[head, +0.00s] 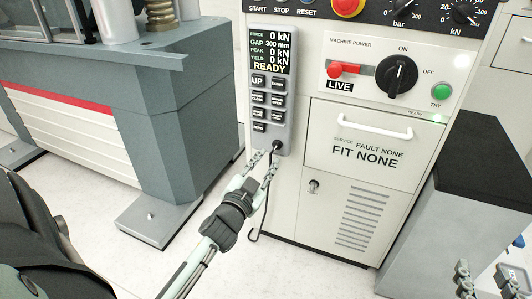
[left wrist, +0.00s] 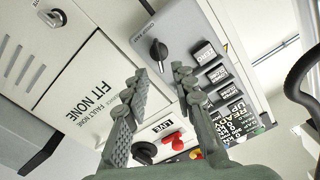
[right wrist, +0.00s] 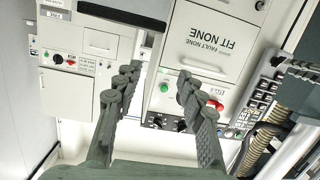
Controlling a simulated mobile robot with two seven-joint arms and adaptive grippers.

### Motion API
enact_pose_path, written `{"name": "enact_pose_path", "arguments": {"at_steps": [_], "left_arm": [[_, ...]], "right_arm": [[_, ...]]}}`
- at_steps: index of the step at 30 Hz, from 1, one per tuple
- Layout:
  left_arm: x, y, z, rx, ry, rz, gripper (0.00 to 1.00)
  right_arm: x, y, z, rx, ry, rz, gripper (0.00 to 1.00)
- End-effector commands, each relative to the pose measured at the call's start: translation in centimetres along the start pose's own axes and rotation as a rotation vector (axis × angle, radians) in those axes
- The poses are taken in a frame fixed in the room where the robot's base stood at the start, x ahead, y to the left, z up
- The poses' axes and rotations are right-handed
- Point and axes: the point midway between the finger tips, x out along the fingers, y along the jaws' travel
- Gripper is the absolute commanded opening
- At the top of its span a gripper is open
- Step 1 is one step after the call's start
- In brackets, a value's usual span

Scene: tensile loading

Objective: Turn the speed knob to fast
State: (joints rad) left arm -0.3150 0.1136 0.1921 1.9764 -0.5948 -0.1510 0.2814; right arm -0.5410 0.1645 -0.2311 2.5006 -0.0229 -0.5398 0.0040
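The speed knob (head: 277,146) is a small black knob at the lower end of the grey handset panel (head: 286,130). It shows larger in the left wrist view (left wrist: 158,51), beside small lettering; I cannot tell its setting for sure. My left gripper (head: 265,160) is just below the knob in the head view, fingers apart and pointing at it. In the left wrist view its open fingertips (left wrist: 161,72) are on either side of the line to the knob, with nothing between them. My right gripper (head: 482,272) is open and empty at the lower right, also in the right wrist view (right wrist: 157,72).
The handset's buttons (head: 268,101) and READY display (head: 269,53) are above the knob. A black cable (head: 263,212) hangs below. To the right are a red LIVE switch (head: 343,69), a large black rotary switch (head: 396,76) and a drawer handle (head: 375,127).

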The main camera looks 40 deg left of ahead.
Motion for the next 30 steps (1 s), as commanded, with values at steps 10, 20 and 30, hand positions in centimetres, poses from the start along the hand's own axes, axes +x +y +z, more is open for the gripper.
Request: {"name": "enact_pose_path", "arguments": {"at_steps": [10, 20, 30], "left_arm": [[4.2, 0.0, 0.1, -0.001, -0.002, 0.0, 0.26], [4.5, 0.0, 0.1, -0.001, -0.003, 0.001, 0.22], [4.5, 0.0, 0.1, -0.001, -0.003, 0.001, 0.0]], "right_arm": [[0.0, -0.5, -1.0, 0.006, 0.047, -0.01, 0.4], [0.0, -0.5, -1.1, 0.007, 0.053, -0.011, 0.4], [0.0, -0.5, -1.1, 0.007, 0.051, -0.011, 0.4]]}}
